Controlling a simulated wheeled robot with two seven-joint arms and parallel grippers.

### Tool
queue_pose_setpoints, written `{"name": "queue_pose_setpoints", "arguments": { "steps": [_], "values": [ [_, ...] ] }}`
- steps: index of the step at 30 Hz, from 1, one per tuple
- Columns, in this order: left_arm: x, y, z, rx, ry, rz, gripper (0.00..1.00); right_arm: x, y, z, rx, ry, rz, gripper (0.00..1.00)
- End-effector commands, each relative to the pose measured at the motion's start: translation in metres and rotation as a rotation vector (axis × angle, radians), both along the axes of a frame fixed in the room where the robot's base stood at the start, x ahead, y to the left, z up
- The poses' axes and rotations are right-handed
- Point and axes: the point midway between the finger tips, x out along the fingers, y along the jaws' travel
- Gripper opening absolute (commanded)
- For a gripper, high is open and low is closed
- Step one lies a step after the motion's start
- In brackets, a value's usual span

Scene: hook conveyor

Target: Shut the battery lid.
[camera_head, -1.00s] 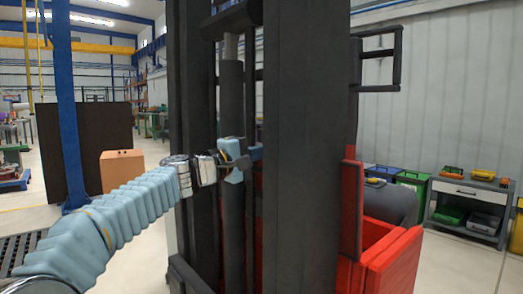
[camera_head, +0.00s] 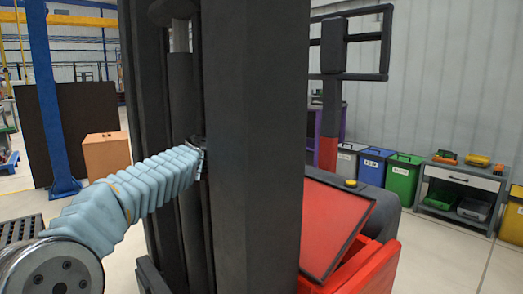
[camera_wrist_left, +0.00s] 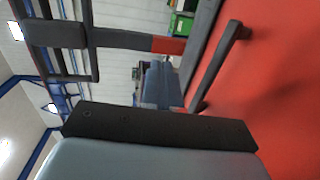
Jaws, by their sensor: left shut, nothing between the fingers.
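The battery lid (camera_head: 335,225) is a red panel with a dark edge on the forklift, in the middle right of the head view. It is tilted, with its near right edge raised above the red body (camera_head: 372,266). In the left wrist view a large red surface (camera_wrist_left: 275,110) with a dark bar fills the right side; it looks like the lid. My left gripper (camera_wrist_left: 161,85) is shut and empty beside this red surface; I cannot tell if it touches. In the head view the gripper is hidden behind the mast.
The dark forklift mast (camera_head: 265,150) stands close in front, with my left arm reaching behind its post. A dark frame (camera_head: 350,50) rises behind the lid. Coloured bins (camera_head: 372,167) and a grey workbench (camera_head: 465,180) stand along the right wall.

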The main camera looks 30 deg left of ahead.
Motion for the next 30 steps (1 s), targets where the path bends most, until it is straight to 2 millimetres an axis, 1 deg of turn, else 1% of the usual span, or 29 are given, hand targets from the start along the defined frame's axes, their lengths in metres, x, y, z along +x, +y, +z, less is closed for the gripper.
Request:
{"name": "queue_pose_setpoints", "arguments": {
  "steps": [1, 6, 13, 15, 19, 21, 27, 30],
  "values": [
    [0.009, -0.004, -0.009, -0.001, 0.001, -0.003, 0.0, 0.0, 0.0, -0.005, 0.0, 0.0, -0.001, 0.76],
    [0.035, -0.014, -0.026, -0.002, 0.002, -0.001, 0.0, 0.001, -0.002, -0.01, -0.003, -0.002, -0.004, 0.76],
    [0.062, -0.025, -0.052, 0.001, 0.009, -0.001, 0.0, 0.001, -0.002, -0.005, -0.003, -0.001, -0.004, 0.76],
    [0.068, -0.031, -0.059, 0.027, 0.057, -0.004, 0.0, 0.001, -0.001, -0.004, -0.002, -0.001, -0.003, 0.76],
    [0.076, -0.033, -0.074, 0.055, 0.13, -0.002, 0.0, 0.0, 0.0, -0.001, -0.001, 0.0, -0.001, 0.76],
    [0.079, -0.032, -0.081, 0.05, 0.129, 0.002, 0.0, 0.0, 0.0, 0.0, 0.0, -0.001, 0.0, 0.76],
    [0.085, -0.035, -0.093, 0.049, 0.127, 0.001, 0.0, 0.0, 0.0, 0.002, 0.0, 0.0, 0.0, 0.76],
    [0.086, -0.035, -0.096, 0.05, 0.124, 0.0, 0.0, 0.0, 0.0, 0.002, 0.0, 0.0, 0.0, 0.76]
  ]
}}
